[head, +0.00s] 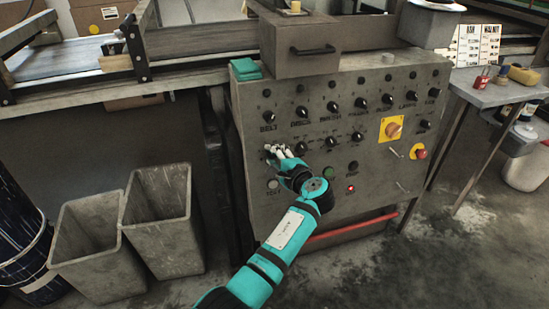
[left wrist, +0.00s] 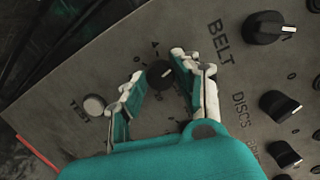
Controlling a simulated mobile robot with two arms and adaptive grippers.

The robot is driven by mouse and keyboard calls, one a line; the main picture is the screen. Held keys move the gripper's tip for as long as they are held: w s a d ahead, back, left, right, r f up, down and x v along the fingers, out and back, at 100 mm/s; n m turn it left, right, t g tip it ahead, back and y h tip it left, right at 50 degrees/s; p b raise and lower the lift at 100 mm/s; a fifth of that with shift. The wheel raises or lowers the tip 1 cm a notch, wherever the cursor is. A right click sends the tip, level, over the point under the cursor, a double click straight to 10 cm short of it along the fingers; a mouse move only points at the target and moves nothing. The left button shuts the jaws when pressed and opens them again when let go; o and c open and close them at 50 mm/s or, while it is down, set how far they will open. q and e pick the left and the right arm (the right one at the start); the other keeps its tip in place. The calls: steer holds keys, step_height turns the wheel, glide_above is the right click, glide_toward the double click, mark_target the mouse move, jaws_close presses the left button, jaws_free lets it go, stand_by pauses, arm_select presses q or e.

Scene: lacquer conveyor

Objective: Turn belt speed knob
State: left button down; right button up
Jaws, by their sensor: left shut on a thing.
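My left gripper (head: 275,151) reaches the lower left of the grey control panel (head: 335,205). In the left wrist view my left gripper (left wrist: 156,74) has one finger on each side of a small black knob (left wrist: 160,75) with a pale pointer mark, and is shut on it. This knob sits below the BELT label (left wrist: 218,45), with faint scale marks beside it. In the head view the fingers mostly hide it. A larger black knob (left wrist: 265,27) sits above the BELT label. My right gripper is not in view.
A pale TEST button (left wrist: 94,105) lies below the held knob. Several black knobs fill the panel's upper rows. A yellow-backed switch (head: 393,129) and a red button (head: 420,154) are at right. Two grey bins (head: 165,225) stand left; a red bar (head: 350,229) runs below.

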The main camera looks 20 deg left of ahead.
arm_select(q)
steer(key=shift+n, duration=0.3)
steer(key=c, duration=1)
jaws_free()
steer(key=shift+o, duration=0.2)
